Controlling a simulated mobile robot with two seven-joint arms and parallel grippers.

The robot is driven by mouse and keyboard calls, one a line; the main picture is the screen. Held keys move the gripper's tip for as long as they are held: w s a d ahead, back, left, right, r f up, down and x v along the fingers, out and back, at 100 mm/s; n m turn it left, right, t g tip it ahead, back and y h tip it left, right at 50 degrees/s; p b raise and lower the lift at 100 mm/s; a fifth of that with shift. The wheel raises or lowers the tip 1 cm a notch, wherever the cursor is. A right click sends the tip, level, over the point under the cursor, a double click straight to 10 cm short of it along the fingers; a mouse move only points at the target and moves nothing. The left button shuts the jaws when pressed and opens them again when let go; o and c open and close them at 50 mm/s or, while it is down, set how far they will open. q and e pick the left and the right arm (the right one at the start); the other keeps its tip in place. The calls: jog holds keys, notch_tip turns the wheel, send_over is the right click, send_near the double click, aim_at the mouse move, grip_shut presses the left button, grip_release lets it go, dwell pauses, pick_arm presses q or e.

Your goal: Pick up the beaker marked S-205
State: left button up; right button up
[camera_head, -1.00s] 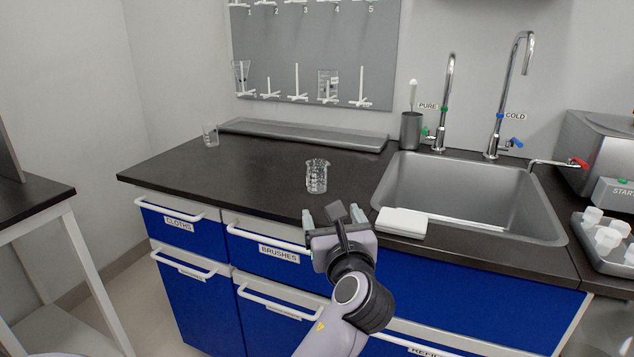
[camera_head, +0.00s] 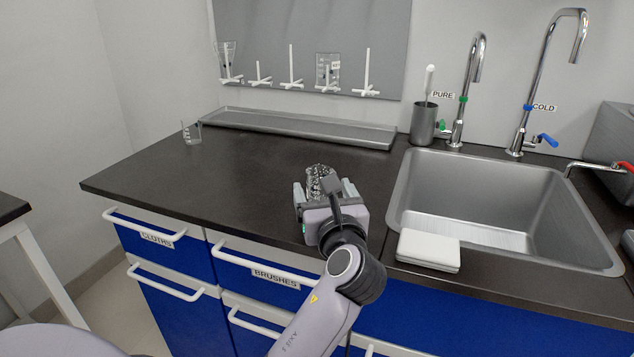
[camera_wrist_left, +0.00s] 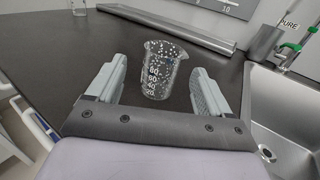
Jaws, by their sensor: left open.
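A clear glass beaker (camera_head: 318,176) with dark and white specks stands upright on the black counter. It also shows in the left wrist view (camera_wrist_left: 161,70), with volume marks; I cannot read S-205 on it. My left gripper (camera_head: 323,190) is open just in front of it. In the left wrist view the fingers (camera_wrist_left: 158,78) flank the beaker's near side with gaps on both sides. Another clear glass vessel (camera_head: 191,133) stands at the counter's far left. Two more glass vessels hang on the pegboard, one at left (camera_head: 226,60) and one near the middle (camera_head: 327,70). Their marks are unreadable.
The sink (camera_head: 500,205) lies right of the beaker, with a folded white cloth (camera_head: 428,249) at its front left edge. A long grey tray (camera_head: 300,127) lies along the back below the pegboard (camera_head: 300,35).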

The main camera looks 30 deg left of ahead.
aim_at(317, 174)
pick_arm(q)
jog(key=shift+w+a, duration=0.5)
jog(key=b+x, duration=0.1)
jog(key=x, duration=0.5)
jog(key=shift+w+d+f, duration=0.1)
jog(key=shift+d+f, duration=0.05)
jog(key=shift+f, duration=0.05)
jog(key=c, duration=1)
